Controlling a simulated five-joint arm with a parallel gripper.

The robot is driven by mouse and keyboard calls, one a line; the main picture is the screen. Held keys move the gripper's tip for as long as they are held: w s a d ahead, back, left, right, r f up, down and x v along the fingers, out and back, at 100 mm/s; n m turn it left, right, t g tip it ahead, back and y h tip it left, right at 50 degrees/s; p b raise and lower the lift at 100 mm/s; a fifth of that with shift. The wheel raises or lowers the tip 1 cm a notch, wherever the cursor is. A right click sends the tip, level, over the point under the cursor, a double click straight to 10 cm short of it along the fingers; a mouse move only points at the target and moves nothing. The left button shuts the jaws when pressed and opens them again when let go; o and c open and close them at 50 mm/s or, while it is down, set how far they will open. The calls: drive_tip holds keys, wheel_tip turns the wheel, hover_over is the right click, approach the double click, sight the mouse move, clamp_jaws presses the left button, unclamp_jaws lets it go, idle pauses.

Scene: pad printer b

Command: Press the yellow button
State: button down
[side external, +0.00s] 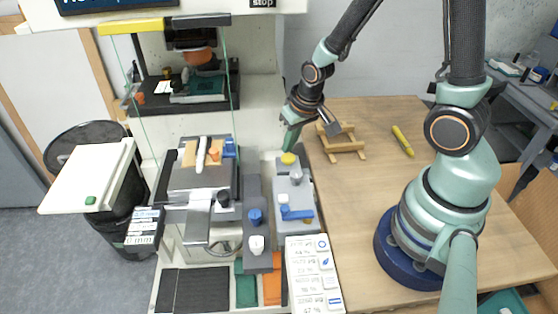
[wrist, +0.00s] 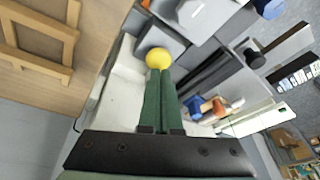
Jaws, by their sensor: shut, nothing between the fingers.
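The yellow button (side external: 289,159) is a round yellow cap at the far end of a small grey control block (side external: 294,197) on the machine. In the wrist view the yellow button (wrist: 159,58) shows right at the tips of my gripper. My gripper (side external: 289,146) has green fingers, shut and empty, pointing down. Its tips are just above or beside the button in the side view. In the wrist view the closed fingers (wrist: 160,75) end at the button's lower edge. I cannot tell whether they touch it.
The block also bears a grey knob (side external: 295,178) and a blue lever (side external: 297,213). A grey panel with a blue knob (side external: 255,216) stands left of it. On the wooden table (side external: 350,230) are a wooden stand (side external: 341,141) and a yellow marker (side external: 402,141).

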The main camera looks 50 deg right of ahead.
drive_tip(key=shift+f, duration=0.9)
drive_tip(key=shift+r, duration=1.5)
idle(5.6)
